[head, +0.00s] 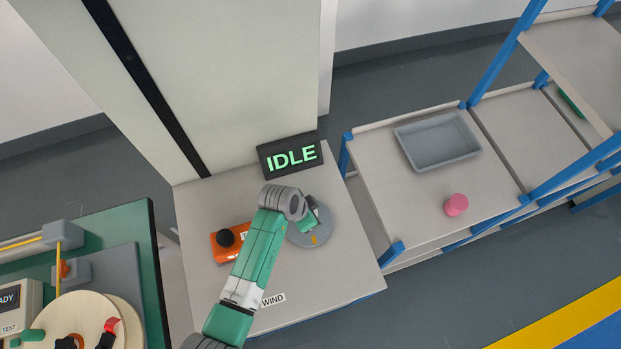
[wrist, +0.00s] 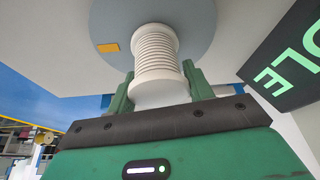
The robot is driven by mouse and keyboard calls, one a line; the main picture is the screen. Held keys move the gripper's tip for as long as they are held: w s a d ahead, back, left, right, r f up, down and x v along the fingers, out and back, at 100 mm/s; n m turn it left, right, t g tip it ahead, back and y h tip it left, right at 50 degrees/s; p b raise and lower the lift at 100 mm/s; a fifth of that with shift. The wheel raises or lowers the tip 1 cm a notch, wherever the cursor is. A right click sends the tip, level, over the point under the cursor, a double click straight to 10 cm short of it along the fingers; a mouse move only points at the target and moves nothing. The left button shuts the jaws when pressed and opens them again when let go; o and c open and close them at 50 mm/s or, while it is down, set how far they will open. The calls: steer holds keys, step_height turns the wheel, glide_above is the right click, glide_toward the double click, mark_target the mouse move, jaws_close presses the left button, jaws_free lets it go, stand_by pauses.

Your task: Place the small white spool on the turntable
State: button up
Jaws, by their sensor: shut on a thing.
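The small white spool (wrist: 157,60) shows in the wrist view with its ribbed barrel between my two fingers. My gripper (wrist: 158,88) is shut on the spool's near end. The far end of the spool is against or just over the grey round turntable (wrist: 104,22); I cannot tell whether it touches. In the head view the turntable (head: 320,232) lies on the light table, partly covered by my gripper (head: 311,222). The spool is hidden there by my arm. An orange mark (head: 314,239) sits on the turntable.
A black sign reading IDLE (head: 291,155) stands behind the turntable. An orange box with a black knob (head: 229,244) is to its left. A grey bin (head: 437,142) and a pink object (head: 456,205) are on the right table. A green machine bench (head: 130,235) is far left.

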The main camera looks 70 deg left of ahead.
steer(key=o, duration=1)
steer(key=shift+f, duration=0.1)
steer(key=p+v, duration=0.2)
steer(key=v, duration=1)
steer(key=shift+r, duration=0.2)
